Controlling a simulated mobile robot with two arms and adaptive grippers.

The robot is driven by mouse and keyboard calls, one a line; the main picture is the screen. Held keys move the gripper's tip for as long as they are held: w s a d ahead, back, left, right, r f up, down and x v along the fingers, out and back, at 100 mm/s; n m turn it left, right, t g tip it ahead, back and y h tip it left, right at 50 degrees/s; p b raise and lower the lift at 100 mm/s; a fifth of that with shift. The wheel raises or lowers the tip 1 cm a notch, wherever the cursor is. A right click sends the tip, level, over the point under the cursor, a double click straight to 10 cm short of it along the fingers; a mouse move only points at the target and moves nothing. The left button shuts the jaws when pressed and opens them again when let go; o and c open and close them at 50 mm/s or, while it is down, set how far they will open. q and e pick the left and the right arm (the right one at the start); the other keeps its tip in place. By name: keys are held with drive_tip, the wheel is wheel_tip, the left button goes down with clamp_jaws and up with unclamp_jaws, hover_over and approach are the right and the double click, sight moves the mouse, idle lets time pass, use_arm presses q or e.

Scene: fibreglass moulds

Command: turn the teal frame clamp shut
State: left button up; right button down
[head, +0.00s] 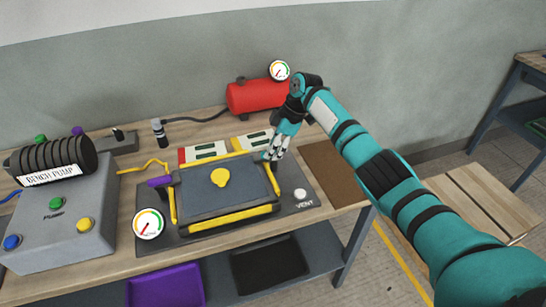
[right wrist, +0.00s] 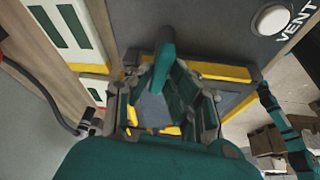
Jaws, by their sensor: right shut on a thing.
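My right gripper (head: 273,152) reaches down to the right rear corner of the yellow-edged frame (head: 206,222) on the bench. In the right wrist view my right gripper (right wrist: 168,95) is shut on the teal frame clamp (right wrist: 165,62), whose rounded lever stands up between the fingers. In the head view the fingers hide most of this clamp, and I cannot tell how far it is turned. A purple clamp (head: 159,181) sits at the frame's left side. My left gripper is out of view.
The grey bench pump box (head: 62,215) stands left, with a gauge (head: 149,224) near the frame. A white VENT button (head: 300,193) is right of the frame. A red tank (head: 257,96) with a gauge (head: 280,70) is behind. A brown board (head: 330,170) lies right.

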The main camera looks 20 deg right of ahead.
drive_tip(key=shift+w+n+g+b, duration=0.1)
drive_tip(key=shift+n+g+b, duration=0.2)
drive_tip(key=shift+n+b, duration=0.55)
drive_tip(key=shift+r, duration=0.1)
drive_tip(key=c, duration=1.3)
unclamp_jaws()
drive_tip(key=v, duration=1.2)
